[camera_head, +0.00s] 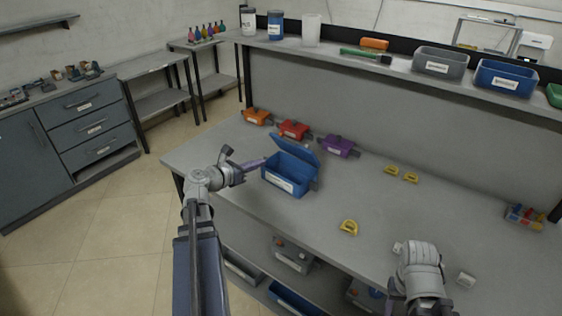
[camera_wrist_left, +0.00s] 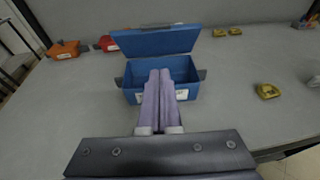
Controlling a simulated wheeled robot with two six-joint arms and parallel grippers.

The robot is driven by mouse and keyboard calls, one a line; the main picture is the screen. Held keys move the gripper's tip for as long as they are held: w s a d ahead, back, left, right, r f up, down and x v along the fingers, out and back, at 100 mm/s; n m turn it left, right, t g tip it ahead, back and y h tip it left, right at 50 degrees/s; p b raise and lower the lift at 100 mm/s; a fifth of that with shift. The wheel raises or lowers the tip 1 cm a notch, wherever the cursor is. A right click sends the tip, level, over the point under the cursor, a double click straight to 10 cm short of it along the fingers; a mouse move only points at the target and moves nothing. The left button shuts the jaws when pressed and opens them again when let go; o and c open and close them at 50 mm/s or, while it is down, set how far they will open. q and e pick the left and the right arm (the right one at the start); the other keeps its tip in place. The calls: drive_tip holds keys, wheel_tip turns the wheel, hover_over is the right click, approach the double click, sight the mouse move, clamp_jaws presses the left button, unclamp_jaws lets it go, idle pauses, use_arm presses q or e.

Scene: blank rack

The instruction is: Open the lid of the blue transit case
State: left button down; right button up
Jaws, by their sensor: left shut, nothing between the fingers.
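The blue transit case (camera_head: 284,184) stands on the bench with its front label facing me. Its lid (camera_head: 296,149) is raised and leans up at the back, and the hollow inside shows. In the left wrist view the lid (camera_wrist_left: 158,41) stands above the open case (camera_wrist_left: 187,92). My left gripper (camera_head: 264,161) is shut and empty, its purple fingers pointing at the case from the left. In the left wrist view the fingertips (camera_wrist_left: 160,74) overlap the case opening; I cannot tell whether they touch it. My right gripper (camera_head: 420,300) is at the lower right, its fingers unclear.
Orange (camera_head: 257,116), red (camera_head: 293,129) and purple (camera_head: 340,146) cases stand along the back of the bench. Yellow handle-like pieces (camera_head: 349,227) lie to the right. A shelf with bins (camera_head: 440,65) runs above. The bench between the blue case and my right arm is mostly clear.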

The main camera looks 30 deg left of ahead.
use_arm(q)
drive_tip(key=b, duration=0.3)
approach(288, 144)
wheel_tip(288, 144, down, 4)
drive_tip(key=w, duration=0.2)
drive_tip(key=shift+t, duration=0.4)
drive_tip(key=shift+w+d+r+p, duration=0.4)
drive_tip(key=shift+w+r+p, duration=0.25)
drive_tip(key=shift+w, duration=0.2)
drive_tip(key=shift+w+d+r+p, duration=0.35)
drive_tip(key=shift+w+r+p, duration=0.25)
drive_tip(key=shift+w, duration=0.3)
use_arm(e)
drive_tip(key=shift+w+a+f, duration=0.15)
drive_tip(key=shift+f, duration=0.65)
drive_tip(key=shift+r, duration=0.1)
